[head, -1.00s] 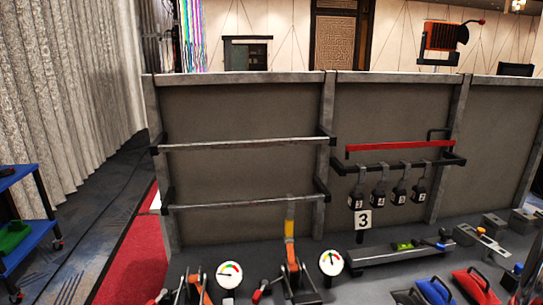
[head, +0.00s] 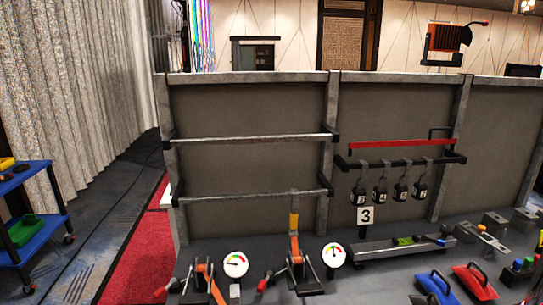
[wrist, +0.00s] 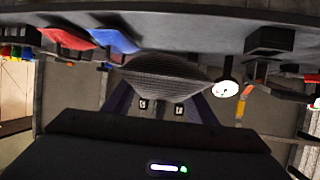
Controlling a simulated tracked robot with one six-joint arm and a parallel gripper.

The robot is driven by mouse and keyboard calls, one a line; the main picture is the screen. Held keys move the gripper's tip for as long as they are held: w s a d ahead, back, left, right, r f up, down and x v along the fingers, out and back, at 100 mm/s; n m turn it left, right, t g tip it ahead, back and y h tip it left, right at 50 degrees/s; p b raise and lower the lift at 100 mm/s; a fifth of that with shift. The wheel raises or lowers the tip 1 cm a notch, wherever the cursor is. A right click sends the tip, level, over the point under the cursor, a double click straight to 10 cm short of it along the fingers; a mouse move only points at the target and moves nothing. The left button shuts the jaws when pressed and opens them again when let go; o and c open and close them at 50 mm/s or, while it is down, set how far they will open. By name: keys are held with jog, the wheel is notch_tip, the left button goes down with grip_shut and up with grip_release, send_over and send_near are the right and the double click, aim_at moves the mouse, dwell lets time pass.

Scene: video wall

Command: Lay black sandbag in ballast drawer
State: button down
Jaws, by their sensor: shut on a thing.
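In the wrist view, which shows the scene upside down, my gripper (wrist: 165,100) is shut on a dark, finely textured bag (wrist: 165,67), which looks like the black sandbag. The bag spans the gap between the fingers and hides part of what is behind it. My gripper is not in the head view. A blue sandbag (head: 434,287) and a red sandbag (head: 474,282) lie side by side on the grey deck at the lower right; they also show in the wrist view. I cannot make out the ballast drawer in either view.
A grey panelled frame (head: 250,165) with rails stands behind the deck. Levers (head: 295,265) and round gauges (head: 235,264) stand along the deck's front. Small numbered black weights (head: 380,197) hang from a rail.

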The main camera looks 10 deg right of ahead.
jog(key=shift+d+r, duration=0.15)
jog(key=shift+d, duration=0.3)
jog(key=shift+w+d+r+m+h, duration=0.15)
jog(key=shift+w+r+m+h, duration=0.1)
jog(key=shift+w+m+h, duration=0.3)
jog(key=w+a+r+n+y, duration=0.1)
jog(key=w+a+r, duration=0.2)
jog(key=a, duration=0.9)
jog(key=w+a+r+n+y, duration=0.1)
jog(key=w+a+r, duration=0.2)
jog(key=w+a, duration=0.4)
jog(key=w+a+r+n+y, duration=0.1)
jog(key=w+a+r, duration=0.3)
jog(key=a, duration=1.3)
jog(key=shift+w+a+y, duration=0.35)
jog(key=shift+w+a, duration=0.05)
jog(key=shift+w, duration=0.05)
jog(key=shift+d, duration=0.1)
jog(key=shift+d, duration=0.25)
